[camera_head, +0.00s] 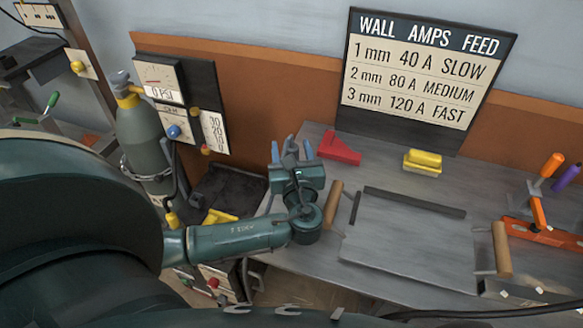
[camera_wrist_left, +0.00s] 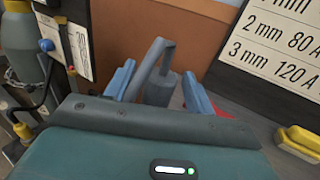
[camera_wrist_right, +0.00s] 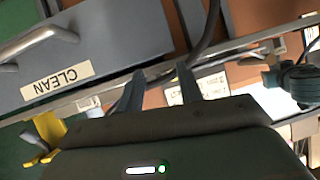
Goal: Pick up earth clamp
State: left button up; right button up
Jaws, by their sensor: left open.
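A grey clamp-shaped piece (camera_wrist_left: 160,88) with a bent upper arm, which looks like the earth clamp, stands at the back left of the metal table. In the head view it shows only as a small grey part (camera_head: 290,146) between my fingers. My left gripper (camera_head: 291,150) is open, with one blue finger on each side of the piece; I cannot tell whether they touch it. The left wrist view shows the same open fingers (camera_wrist_left: 160,88); the gripper body hides the piece's lower part. My right gripper (camera_wrist_right: 156,90) is open and empty, near a grey drawer marked CLEAN (camera_wrist_right: 100,50).
A red angled block (camera_head: 339,149) and a yellow-topped block (camera_head: 423,162) lie right of the left gripper. A grey plate (camera_head: 405,240) with wooden handles covers the table's middle. A gas cylinder (camera_head: 146,145) stands left. Orange-handled tools (camera_head: 550,166) are at the far right.

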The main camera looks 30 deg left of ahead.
pick_arm(q)
jog(key=shift+c, duration=0.3)
jog(key=c, duration=1)
jog(key=shift+o, duration=0.2)
